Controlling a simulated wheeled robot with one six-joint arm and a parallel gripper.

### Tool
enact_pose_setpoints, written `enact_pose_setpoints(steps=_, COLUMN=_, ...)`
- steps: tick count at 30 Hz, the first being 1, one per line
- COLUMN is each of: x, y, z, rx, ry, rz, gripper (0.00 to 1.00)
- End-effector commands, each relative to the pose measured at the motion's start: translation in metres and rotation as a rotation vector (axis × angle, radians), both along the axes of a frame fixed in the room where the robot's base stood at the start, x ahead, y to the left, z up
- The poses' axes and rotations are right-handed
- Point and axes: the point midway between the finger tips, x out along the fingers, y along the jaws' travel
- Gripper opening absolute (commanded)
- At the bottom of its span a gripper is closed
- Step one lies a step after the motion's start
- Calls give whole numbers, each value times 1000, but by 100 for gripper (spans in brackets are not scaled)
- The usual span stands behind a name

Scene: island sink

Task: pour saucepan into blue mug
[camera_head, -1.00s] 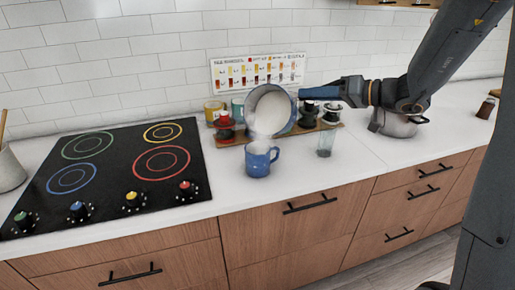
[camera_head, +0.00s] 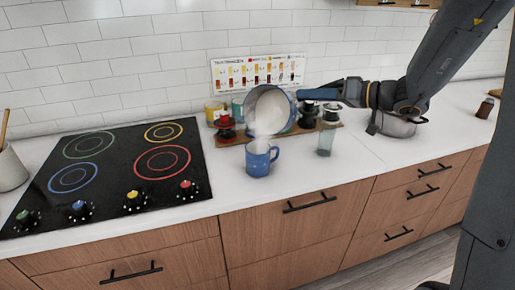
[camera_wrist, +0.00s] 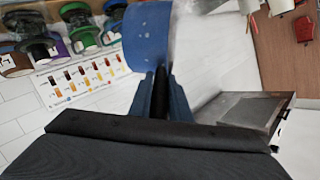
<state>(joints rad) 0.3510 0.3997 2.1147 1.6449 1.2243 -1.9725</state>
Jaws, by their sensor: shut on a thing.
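The blue saucepan (camera_head: 271,109) hangs tilted on its side in the air, its pale inside facing the camera and its rim dipping to the lower left. The blue mug (camera_head: 259,160) stands upright on the counter, just below the saucepan's lower rim. White steam or liquid shows between rim and mug; I cannot tell which. In the wrist view my gripper's fingers (camera_wrist: 162,95) close around the handle, and blue (camera_wrist: 148,35) fills the space beyond them. The inside of the mug is mostly hidden.
A clear glass (camera_head: 325,142) stands right of the mug. The front counter is clear.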

Motion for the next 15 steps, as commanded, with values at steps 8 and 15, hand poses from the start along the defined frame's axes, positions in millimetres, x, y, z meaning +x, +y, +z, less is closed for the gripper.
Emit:
enact_pose_setpoints(steps=8, x=-2, y=1, z=0, rx=-14, ry=-29, rz=0, gripper=0)
enact_pose_setpoints(steps=15, x=-4, y=3, z=-1, rx=-27, ry=-56, rz=-2, gripper=0)
